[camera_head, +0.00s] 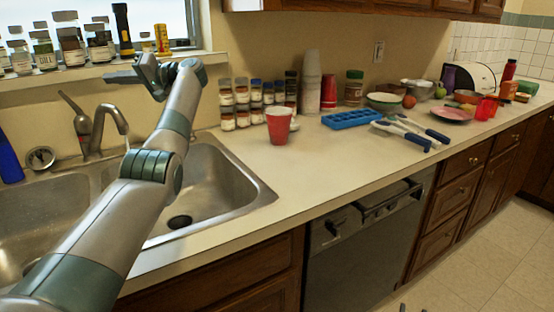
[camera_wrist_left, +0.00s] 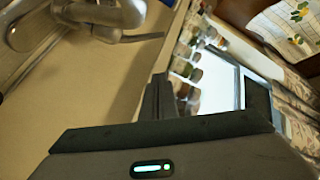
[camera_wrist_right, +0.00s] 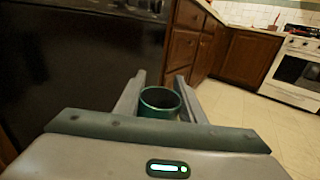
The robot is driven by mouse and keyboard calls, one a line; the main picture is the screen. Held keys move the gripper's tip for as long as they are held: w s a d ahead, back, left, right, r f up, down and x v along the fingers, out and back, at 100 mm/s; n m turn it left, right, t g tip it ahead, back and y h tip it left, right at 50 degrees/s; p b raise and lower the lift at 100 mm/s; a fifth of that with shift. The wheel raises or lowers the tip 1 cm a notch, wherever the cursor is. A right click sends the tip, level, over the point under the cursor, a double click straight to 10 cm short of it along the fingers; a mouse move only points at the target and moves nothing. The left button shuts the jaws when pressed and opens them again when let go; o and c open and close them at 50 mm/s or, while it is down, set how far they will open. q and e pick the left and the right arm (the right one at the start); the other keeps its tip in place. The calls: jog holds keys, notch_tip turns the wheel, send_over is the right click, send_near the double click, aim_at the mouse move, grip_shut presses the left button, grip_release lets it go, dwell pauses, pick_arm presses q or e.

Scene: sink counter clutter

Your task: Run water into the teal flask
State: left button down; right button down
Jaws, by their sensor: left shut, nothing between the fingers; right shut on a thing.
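The teal flask (camera_wrist_right: 160,103) shows in the right wrist view, its round dark mouth facing the camera. My right gripper (camera_wrist_right: 158,92) is shut on it, one finger on each side. The flask is not seen in the head view. The metal faucet (camera_head: 97,135) stands behind the sink at the left, with its lever handle beside the spout. It also shows in the left wrist view (camera_wrist_left: 95,14). My left gripper (camera_head: 110,77) is shut and empty, above and behind the faucet near the window sill, apart from it.
The double sink (camera_head: 213,190) lies under my left arm. Jars and a torch (camera_head: 122,30) line the window sill. In the right wrist view, a dark dishwasher (camera_wrist_right: 75,70) is close at left.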

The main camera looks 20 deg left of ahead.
dwell(0.4)
pick_arm(q)
jog(key=p, duration=0.2)
send_over(69, 101)
jog(key=w+d, duration=0.3)
jog(key=w, duration=0.2)
jog(key=shift+s+a+f, duration=0.1)
jog(key=shift+a+f, duration=0.1)
jog(key=shift+f, duration=0.2)
jog(key=shift+f, duration=0.1)
jog(key=shift+s+f, duration=0.4)
jog(key=shift+s, duration=0.35)
jog(key=shift+s+f, duration=0.35)
jog(key=shift+s, duration=0.35)
